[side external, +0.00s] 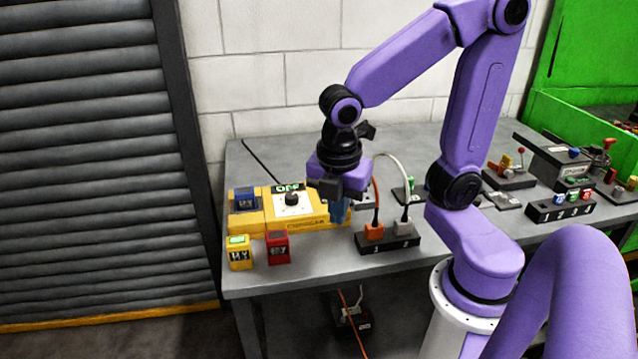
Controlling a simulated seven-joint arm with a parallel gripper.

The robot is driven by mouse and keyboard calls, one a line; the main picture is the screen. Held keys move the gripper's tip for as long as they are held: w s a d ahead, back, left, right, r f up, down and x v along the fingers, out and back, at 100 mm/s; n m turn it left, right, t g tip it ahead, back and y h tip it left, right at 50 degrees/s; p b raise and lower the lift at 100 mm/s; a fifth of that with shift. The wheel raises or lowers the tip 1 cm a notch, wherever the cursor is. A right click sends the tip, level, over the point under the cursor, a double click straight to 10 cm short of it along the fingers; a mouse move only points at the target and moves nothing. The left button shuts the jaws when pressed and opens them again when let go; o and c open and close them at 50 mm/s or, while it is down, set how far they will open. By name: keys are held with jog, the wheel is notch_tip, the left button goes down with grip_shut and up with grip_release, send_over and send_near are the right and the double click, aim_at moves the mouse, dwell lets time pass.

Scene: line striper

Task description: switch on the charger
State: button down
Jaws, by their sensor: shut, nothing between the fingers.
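The yellow charger (279,222) stands near the front left of the grey bench. It has a white dial plate with a black knob (292,199) and a small dark display (289,187) with green characters that look like "ON". A dark blue block (245,204) sits in its left end. A lighter blue part (338,212) shows at its right end, partly hidden by my gripper. My gripper (328,189) is shut and empty, low over the charger's right end, just right of the knob. I cannot tell whether it touches the charger.
A yellow block (239,252) and a red block (277,247) stand in front of the charger. A black power strip (388,243) with orange and white plugs is to the right, its cables rising beside my gripper. Several devices crowd the bench's right side.

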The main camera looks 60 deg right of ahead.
jog(key=w+d+r+n+h, duration=0.1)
jog(key=w+d+n, duration=0.2)
jog(key=w+n, duration=0.3)
jog(key=w+d+n+g+h, duration=0.1)
jog(key=w+d+n+h, duration=0.1)
jog(key=w+n, duration=0.4)
jog(key=shift+w+d+r, duration=0.4)
jog(key=shift+w+d, duration=0.35)
jog(key=shift+w, duration=0.5)
jog(key=x, duration=0.9)
jog(key=shift+s+d+f, duration=0.1)
jog(key=shift+d+f, duration=0.15)
jog(key=shift+f, duration=0.1)
jog(key=shift+s+d, duration=0.2)
jog(key=shift+d, duration=0.95)
jog(key=shift+s+d, duration=0.1)
jog(key=shift+d, duration=0.7)
